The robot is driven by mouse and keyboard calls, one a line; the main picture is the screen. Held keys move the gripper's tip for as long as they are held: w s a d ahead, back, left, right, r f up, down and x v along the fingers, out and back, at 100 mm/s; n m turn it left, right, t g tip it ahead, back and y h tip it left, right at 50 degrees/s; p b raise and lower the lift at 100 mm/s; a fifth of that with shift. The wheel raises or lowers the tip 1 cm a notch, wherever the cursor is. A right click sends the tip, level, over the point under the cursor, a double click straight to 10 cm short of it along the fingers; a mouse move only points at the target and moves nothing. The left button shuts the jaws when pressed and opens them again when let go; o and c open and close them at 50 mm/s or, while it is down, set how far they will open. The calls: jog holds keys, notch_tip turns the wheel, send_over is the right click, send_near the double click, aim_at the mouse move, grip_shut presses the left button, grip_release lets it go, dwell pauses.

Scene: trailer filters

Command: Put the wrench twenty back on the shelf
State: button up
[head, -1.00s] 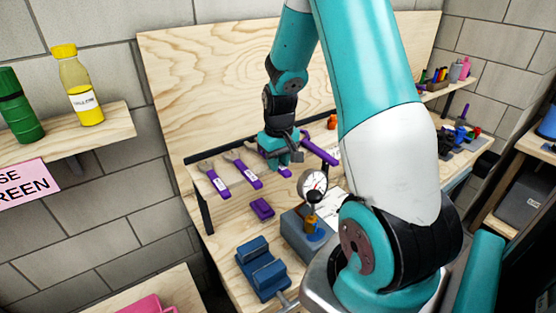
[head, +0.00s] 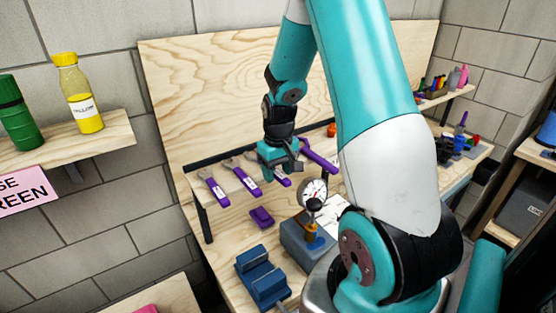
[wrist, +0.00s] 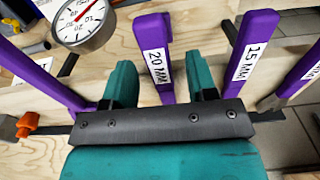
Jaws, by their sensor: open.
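The wrench twenty, with a purple handle and a white "20 MM" label (wrist: 157,60), lies on the narrow wooden shelf. In the wrist view its handle is between my gripper's spread fingers (wrist: 160,83), with a gap on each side. In the head view my gripper (head: 282,164) is over the shelf, and part of the purple handle (head: 283,181) shows just below it. The wrench's head is hidden by my gripper. The shelf's bare wood (head: 230,186) shows between the wrenches.
Other purple wrenches lie alongside: a "15 MM" one (wrist: 250,52) on one side and another (wrist: 38,70) on the other. A dial gauge (head: 313,190) stands in front of the shelf. A blue vise (head: 262,276) and a small purple block (head: 261,217) are on the bench.

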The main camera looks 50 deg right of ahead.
notch_tip(320, 180, up, 17)
jog(key=b, duration=0.3)
jog(key=shift+s+r, duration=0.2)
jog(key=shift+s, duration=0.15)
